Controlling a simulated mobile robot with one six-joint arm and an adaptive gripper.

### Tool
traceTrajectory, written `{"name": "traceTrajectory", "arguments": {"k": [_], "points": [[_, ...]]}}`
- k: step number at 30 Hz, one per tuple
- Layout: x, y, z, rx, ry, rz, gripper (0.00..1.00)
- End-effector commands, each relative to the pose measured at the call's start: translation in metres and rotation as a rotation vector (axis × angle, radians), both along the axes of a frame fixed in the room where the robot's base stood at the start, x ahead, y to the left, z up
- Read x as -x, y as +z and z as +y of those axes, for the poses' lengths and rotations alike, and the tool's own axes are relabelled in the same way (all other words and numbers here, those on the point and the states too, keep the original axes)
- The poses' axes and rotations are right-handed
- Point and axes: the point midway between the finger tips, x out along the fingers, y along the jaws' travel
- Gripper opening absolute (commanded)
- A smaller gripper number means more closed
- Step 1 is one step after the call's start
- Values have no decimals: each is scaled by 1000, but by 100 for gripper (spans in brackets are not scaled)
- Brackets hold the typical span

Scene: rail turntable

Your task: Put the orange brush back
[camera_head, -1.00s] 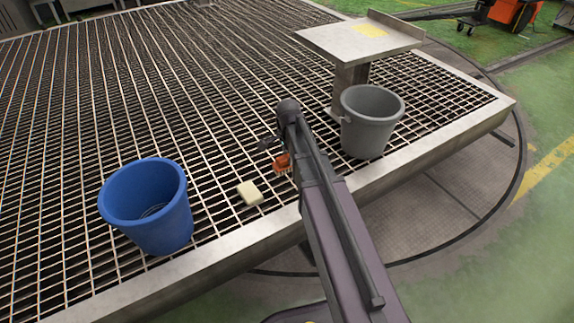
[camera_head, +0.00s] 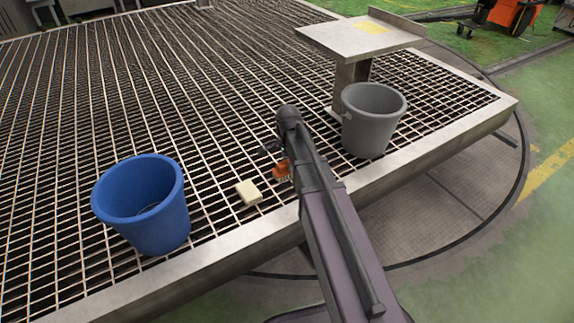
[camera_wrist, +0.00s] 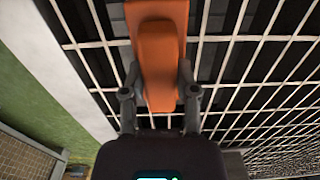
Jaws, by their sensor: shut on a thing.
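The orange brush (camera_head: 281,171) shows partly in the head view, just left of my arm and above the metal grating. In the wrist view the orange brush (camera_wrist: 158,60) fills the upper middle, between the fingers. My gripper (camera_wrist: 160,95) is shut on it. In the head view my arm hides much of my gripper (camera_head: 277,160). Whether the brush touches the grating I cannot tell.
A blue bucket (camera_head: 160,224) stands at the left front of the grating, and a grey bucket (camera_head: 372,138) stands right of my arm, before the stand. A cream block (camera_head: 249,192) lies left of the brush. The grating's metal edge (camera_head: 225,252) runs along the front.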

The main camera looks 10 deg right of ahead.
Motion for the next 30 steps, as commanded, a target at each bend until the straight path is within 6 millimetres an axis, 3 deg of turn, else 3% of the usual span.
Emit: {"name": "traceTrajectory", "arguments": {"k": [10, 11, 14, 30], "points": [[0, -4, 0, 0, 0, 0, 1], [0, -3, 0, 0, 0, 0, 45], [0, -2, 0, 0, 0, 0, 73], [0, 0, 1, 0, 1, 0, 73]]}}
